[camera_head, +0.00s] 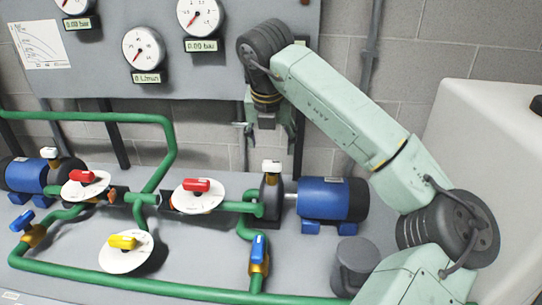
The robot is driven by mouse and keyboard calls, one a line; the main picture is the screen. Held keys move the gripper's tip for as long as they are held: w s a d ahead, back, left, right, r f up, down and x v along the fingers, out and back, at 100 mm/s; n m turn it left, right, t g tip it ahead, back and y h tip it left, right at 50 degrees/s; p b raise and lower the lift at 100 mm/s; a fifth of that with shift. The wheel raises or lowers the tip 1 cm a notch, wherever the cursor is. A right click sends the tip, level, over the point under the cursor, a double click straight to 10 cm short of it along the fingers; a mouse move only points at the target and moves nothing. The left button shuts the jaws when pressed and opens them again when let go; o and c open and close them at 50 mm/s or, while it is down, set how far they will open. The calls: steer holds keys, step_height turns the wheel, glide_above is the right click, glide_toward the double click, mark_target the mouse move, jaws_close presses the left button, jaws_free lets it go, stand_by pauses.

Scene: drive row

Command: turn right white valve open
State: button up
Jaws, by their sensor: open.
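The right white valve is a small white handle (271,166) on top of the dark pump body beside the right blue motor. It looks upright, but whether it stands open or closed is too small to tell. My gripper (270,132) points down with its fingers apart, above the white handle in the picture and not visibly touching it. Nothing shows between the fingers. A similar left white valve handle (49,152) sits by the left motor.
Red handles (196,185) (88,176) and a yellow handle (123,242) sit on white discs along green pipes. Blue handles (259,248) (21,221) stand lower. The right blue motor (334,199) is beside the pump. A gauge panel (100,75) is behind; a pale cabinet (495,140) stands right.

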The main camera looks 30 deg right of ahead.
mark_target(272, 162)
steer(key=p+x, duration=0.2)
steer(key=x, duration=0.6)
steer(key=shift+f, duration=0.25)
steer(key=shift+c, duration=0.4)
steer(key=c, duration=1.1)
